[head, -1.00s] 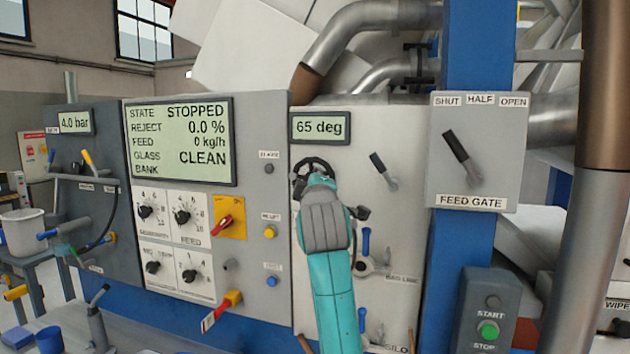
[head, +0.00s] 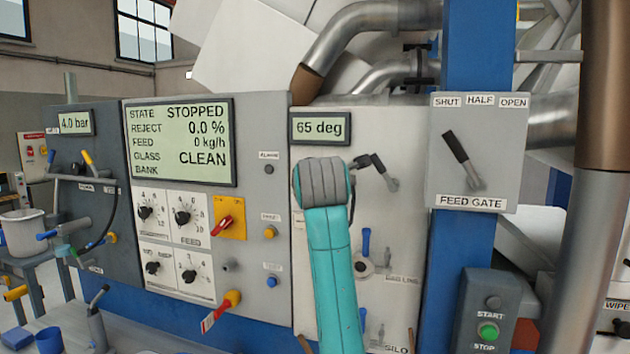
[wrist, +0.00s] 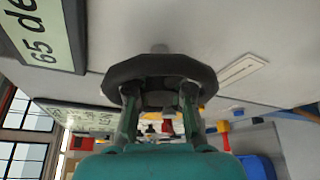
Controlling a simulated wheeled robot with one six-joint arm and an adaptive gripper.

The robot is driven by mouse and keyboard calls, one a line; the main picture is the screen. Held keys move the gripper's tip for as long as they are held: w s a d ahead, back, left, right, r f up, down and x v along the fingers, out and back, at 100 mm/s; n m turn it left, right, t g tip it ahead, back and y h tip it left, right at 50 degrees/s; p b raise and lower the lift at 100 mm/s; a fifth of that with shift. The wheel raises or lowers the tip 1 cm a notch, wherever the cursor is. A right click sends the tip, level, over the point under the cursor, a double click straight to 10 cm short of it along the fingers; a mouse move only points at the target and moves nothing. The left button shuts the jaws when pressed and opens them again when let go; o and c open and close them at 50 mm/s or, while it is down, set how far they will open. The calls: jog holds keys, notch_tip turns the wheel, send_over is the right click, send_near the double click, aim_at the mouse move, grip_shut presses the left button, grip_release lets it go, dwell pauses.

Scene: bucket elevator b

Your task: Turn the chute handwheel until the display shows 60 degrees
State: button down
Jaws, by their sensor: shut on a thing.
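The angle display (head: 319,127) reads 65 deg in the head view, and part of it shows in the wrist view (wrist: 42,35). The black chute handwheel (wrist: 160,75) is at the middle of the wrist view, on the pale panel. In the head view my arm hides it. My gripper (wrist: 160,105) has a finger on each side of the wheel's near part and is shut on the handwheel. In the head view my teal and grey arm covers the space just below the display.
A black-tipped lever (head: 384,172) is close to the right of my wrist. A blue-handled valve (head: 365,245) lies below it. The feed gate box (head: 478,150) is further right, and the state screen (head: 180,142) is to the left.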

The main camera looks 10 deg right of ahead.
jog(key=shift+f+n, duration=0.1)
jog(key=shift+n, duration=0.3)
jog(key=c, duration=1.3)
grip_release()
jog(key=v, duration=1.2)
jog(key=shift+a, duration=0.15)
